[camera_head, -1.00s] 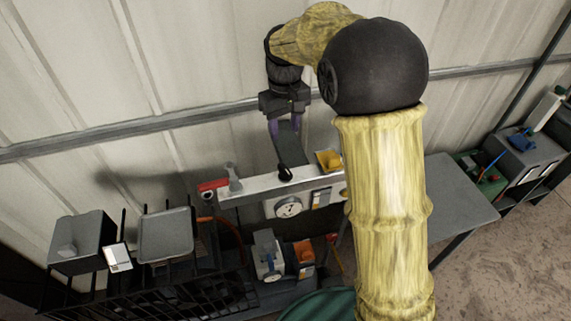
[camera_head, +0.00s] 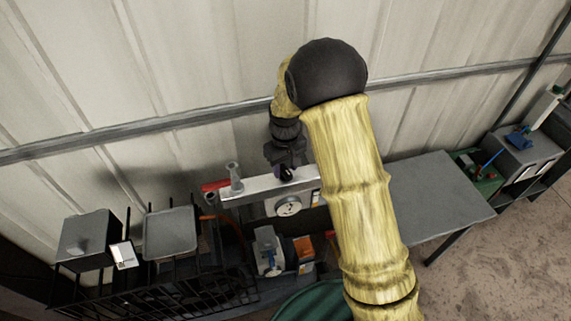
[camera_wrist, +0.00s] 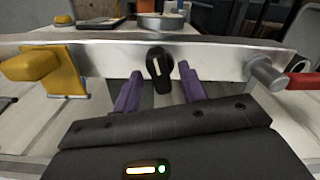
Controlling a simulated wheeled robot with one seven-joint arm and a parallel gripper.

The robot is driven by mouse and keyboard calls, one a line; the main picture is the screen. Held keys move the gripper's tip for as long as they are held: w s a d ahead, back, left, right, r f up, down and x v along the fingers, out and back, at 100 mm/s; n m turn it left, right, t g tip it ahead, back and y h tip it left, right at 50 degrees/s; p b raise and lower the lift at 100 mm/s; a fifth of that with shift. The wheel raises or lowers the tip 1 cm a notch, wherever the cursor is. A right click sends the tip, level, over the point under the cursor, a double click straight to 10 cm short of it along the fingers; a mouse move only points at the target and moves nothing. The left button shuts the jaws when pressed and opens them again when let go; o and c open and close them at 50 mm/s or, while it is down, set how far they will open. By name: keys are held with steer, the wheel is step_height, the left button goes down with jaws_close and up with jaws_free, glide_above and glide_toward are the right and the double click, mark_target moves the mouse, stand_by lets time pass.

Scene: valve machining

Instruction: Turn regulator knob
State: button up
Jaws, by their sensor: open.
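The black regulator knob (camera_head: 286,174) with a white mark sits on a metal bar (camera_head: 255,188). In the wrist view the knob (camera_wrist: 159,69) stands out from the bar's face with its white mark near upright. My gripper (camera_wrist: 160,74) is open, with one purple finger to the left of the knob and one to the right. A gap shows between each finger and the knob, and I cannot tell how far the fingertips reach along it. In the head view my gripper (camera_head: 286,158) is just behind the knob, its fingers mostly hidden.
A red handle (camera_head: 214,185) and a grey fitting (camera_head: 234,178) are at the bar's left end. A yellow handle (camera_wrist: 30,65) is at the wrist view's left. A round gauge (camera_head: 288,206) sits below the bar. A grey table (camera_head: 435,195) stands right.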

jaws_close()
steer(key=shift+m, duration=0.3)
steer(key=shift+m, duration=0.9)
jaws_free()
steer(key=shift+b, duration=0.3)
